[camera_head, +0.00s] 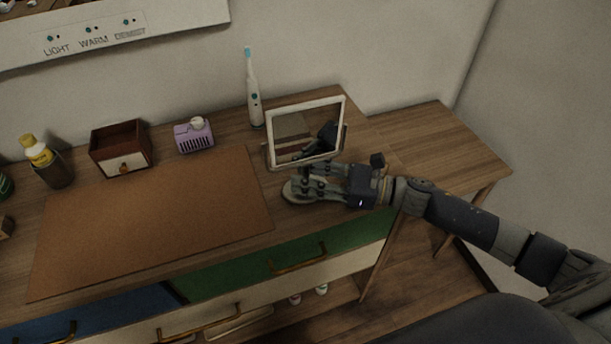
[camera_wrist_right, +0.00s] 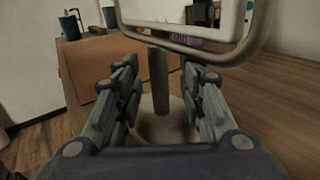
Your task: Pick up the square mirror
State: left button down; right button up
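The square mirror (camera_head: 287,123) stands upright on the dresser's right part, with a pale frame and a round base (camera_head: 300,191). My right gripper (camera_head: 308,182) is in front of it, low, at the height of its stem. In the right wrist view the gripper (camera_wrist_right: 162,100) is open, with one finger on each side of the mirror's stem (camera_wrist_right: 158,82). Gaps show between the stem and both fingers. The mirror's panel (camera_wrist_right: 180,10) and curved bracket are above the fingers, cut off by the frame's top. My left gripper is not in view.
An electric toothbrush (camera_head: 254,92) stands just left of the mirror. A purple box (camera_head: 194,138), a small wooden drawer box (camera_head: 121,150) and a yellow-capped bottle (camera_head: 37,149) in a dark cup line the back. A brown mat (camera_head: 155,220) covers the middle. A lower side table (camera_head: 440,150) adjoins right.

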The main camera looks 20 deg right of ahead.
aim_at(309, 166)
jog(key=shift+w+a, duration=0.15)
jog(key=shift+a, duration=0.15)
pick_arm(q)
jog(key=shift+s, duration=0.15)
pick_arm(e)
jog(key=shift+c, duration=0.3)
grip_shut()
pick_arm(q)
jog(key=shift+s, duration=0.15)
pick_arm(e)
jog(key=shift+r, duration=0.1)
